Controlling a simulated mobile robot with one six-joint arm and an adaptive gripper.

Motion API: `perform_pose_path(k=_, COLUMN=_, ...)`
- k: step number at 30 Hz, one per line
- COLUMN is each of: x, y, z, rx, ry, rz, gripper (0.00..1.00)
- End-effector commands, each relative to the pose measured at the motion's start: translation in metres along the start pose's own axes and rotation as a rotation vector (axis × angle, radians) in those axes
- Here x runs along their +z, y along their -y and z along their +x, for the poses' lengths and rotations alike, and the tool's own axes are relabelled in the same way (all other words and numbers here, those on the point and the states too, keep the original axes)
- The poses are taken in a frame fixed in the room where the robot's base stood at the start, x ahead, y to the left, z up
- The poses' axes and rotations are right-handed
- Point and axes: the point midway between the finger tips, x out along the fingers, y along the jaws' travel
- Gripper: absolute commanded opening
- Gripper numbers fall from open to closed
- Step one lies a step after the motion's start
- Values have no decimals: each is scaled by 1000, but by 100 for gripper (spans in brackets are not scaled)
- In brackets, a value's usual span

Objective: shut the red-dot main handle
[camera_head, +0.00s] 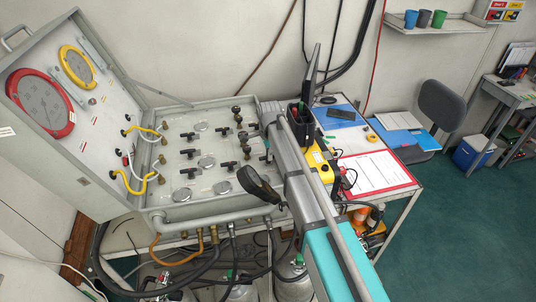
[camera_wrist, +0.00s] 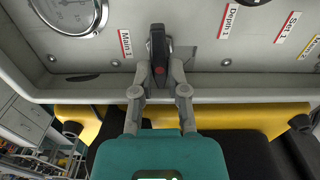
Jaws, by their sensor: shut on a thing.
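In the wrist view the main handle (camera_wrist: 157,42) is a black lever with a red dot near its lower end. It stands upright in the picture, just right of the red-edged label "Main 1" (camera_wrist: 125,43). My gripper (camera_wrist: 161,73) is shut on the handle's lower end, one grey finger on each side. In the head view my arm reaches the right side of the grey air panel (camera_head: 187,212). My fingertips and the held handle cannot be made out there.
A round gauge (camera_wrist: 68,14) lies left of the handle, with the panel's raised front rim (camera_wrist: 230,88) below. The head view shows several black T-handles (camera_head: 187,153), yellow hoses (camera_head: 143,188) and an open lid (camera_head: 60,150). A table with papers (camera_head: 372,172) stands at right.

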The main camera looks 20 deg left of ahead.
Motion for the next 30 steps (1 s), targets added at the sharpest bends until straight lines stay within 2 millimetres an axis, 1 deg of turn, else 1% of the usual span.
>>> perform_pose_path(k=1, x=0, y=-3, z=0, rx=5, ry=0, rz=16, gripper=0)
perform_pose_path(k=6, x=0, y=-3, z=0, rx=6, ry=0, rz=61, gripper=0)
perform_pose_path(k=13, x=0, y=-4, z=0, rx=8, ry=0, rz=62, gripper=0)
perform_pose_path(k=14, x=0, y=-4, z=0, rx=8, ry=0, rz=62, gripper=23)
perform_pose_path(k=18, x=0, y=-4, z=0, rx=7, ry=0, rz=62, gripper=49)
perform_pose_path(k=19, x=0, y=-4, z=0, rx=6, ry=0, rz=62, gripper=54)
perform_pose_path(k=30, x=-1, y=-2, z=0, rx=3, ry=0, rz=62, gripper=54)
